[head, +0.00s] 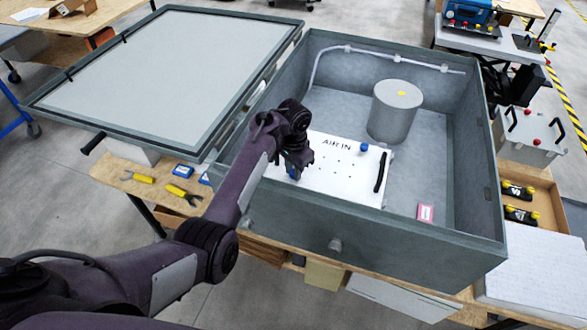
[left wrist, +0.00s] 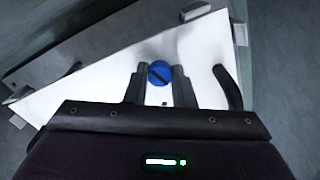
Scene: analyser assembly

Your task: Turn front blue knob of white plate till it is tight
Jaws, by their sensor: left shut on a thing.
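The white plate (head: 335,180), marked "AIR IN", lies inside the grey open case. My left gripper (head: 294,174) reaches down onto the plate's left front part. In the left wrist view the front blue knob (left wrist: 160,73), with a dark slot across it, sits between the two fingertips of my left gripper (left wrist: 158,82), which is shut on it. In the head view the gripper mostly hides this knob. A second blue knob (head: 364,147) stands at the plate's back edge, apart from the gripper. My right gripper is not in view.
A black handle (head: 381,172) stands on the plate's right side. A grey cylinder (head: 396,112) stands behind the plate. The case walls (head: 330,235) surround the work area. A pink label (head: 425,213) lies to the right; the case floor there is otherwise clear.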

